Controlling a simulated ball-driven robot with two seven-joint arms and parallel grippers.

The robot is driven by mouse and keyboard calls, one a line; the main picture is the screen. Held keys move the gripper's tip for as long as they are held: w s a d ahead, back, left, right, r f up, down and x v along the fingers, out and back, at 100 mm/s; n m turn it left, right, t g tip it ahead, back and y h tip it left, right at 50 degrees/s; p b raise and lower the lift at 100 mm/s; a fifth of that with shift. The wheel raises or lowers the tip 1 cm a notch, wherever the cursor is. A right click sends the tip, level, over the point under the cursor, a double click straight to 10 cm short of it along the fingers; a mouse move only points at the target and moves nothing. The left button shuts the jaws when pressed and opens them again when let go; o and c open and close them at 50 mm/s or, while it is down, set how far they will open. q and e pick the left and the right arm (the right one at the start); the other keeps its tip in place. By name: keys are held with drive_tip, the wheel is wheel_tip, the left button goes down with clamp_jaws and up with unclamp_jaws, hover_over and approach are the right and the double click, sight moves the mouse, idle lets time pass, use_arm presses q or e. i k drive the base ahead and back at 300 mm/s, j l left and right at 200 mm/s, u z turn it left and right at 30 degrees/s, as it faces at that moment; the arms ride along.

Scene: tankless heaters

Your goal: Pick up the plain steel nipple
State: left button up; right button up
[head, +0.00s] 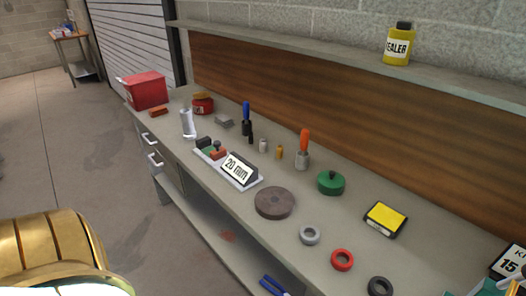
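A small silver-grey cylinder (263,146), which looks like the plain steel nipple, stands upright on the workbench (325,215) in the head view. A brass-coloured piece (279,152) of similar size stands just right of it. A dark small piece (250,138) stands to its left. The silver cylinder appears uncovered and apart from its neighbours. Fine detail such as threads is too small to tell.
A tray (258,184) with a "20 mm" sign (239,169) lies in front. An orange-handled tool (304,149) and blue-handled tool (246,118) stand nearby. A brown disc (275,202), green lid-like item (330,183) and tape rolls (342,260) lie rightward. A shelf (300,52) overhangs the back.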

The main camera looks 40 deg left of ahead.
sight(263, 142)
drive_tip(key=i+u, duration=0.15)
drive_tip(key=u, duration=0.35)
drive_tip(key=i+u, duration=0.2)
drive_tip(key=u, duration=0.3)
drive_tip(key=i+u, duration=0.15)
drive_tip(key=u, duration=0.35)
